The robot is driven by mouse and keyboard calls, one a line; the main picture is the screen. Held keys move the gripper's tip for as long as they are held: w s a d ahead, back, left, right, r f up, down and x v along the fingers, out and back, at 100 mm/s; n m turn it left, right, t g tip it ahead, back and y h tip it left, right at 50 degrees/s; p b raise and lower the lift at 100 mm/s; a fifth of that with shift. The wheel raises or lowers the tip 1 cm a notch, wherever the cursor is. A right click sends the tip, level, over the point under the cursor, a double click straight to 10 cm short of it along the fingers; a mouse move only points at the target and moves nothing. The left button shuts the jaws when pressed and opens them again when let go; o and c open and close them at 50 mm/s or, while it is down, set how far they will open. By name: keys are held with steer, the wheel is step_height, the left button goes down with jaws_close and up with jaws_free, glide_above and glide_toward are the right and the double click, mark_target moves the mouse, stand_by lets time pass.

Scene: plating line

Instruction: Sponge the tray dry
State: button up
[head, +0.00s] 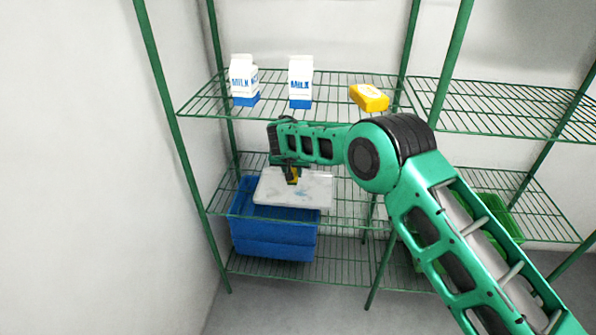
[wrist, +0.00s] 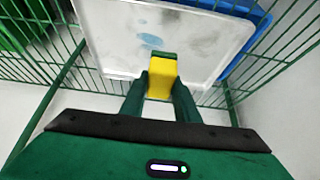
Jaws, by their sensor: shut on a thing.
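The tray (head: 310,192) is white and lies on the middle shelf; it also fills the upper middle of the wrist view (wrist: 210,45). Light blue wet-looking patches and greyish smudges show on its surface. My gripper (head: 291,174) is over the tray, and in the wrist view its two fingers (wrist: 160,85) are shut on a sponge (wrist: 161,80), yellow with a dark green end. The sponge is over the tray's near edge in the wrist view. I cannot tell whether it touches the tray. The fingers hide the sponge's sides.
Two milk cartons (head: 244,82) (head: 300,84) and a yellow block (head: 369,98) stand on the shelf above. A blue crate (head: 270,238) is below and behind the tray. A green crate (head: 498,215) is at right. Green shelf posts (head: 180,140) frame the space.

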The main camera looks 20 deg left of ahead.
steer(key=shift+w+d+f, duration=0.1)
steer(key=shift+f, duration=0.8)
steer(key=shift+w+d+f, duration=0.1)
steer(key=shift+f, duration=1.95)
steer(key=shift+f, duration=0.95)
steer(key=shift+w+d+r, duration=0.1)
steer(key=shift+w+d, duration=0.1)
steer(key=shift+d, duration=0.75)
steer(key=shift+w+d, duration=0.2)
steer(key=shift+d, duration=0.8)
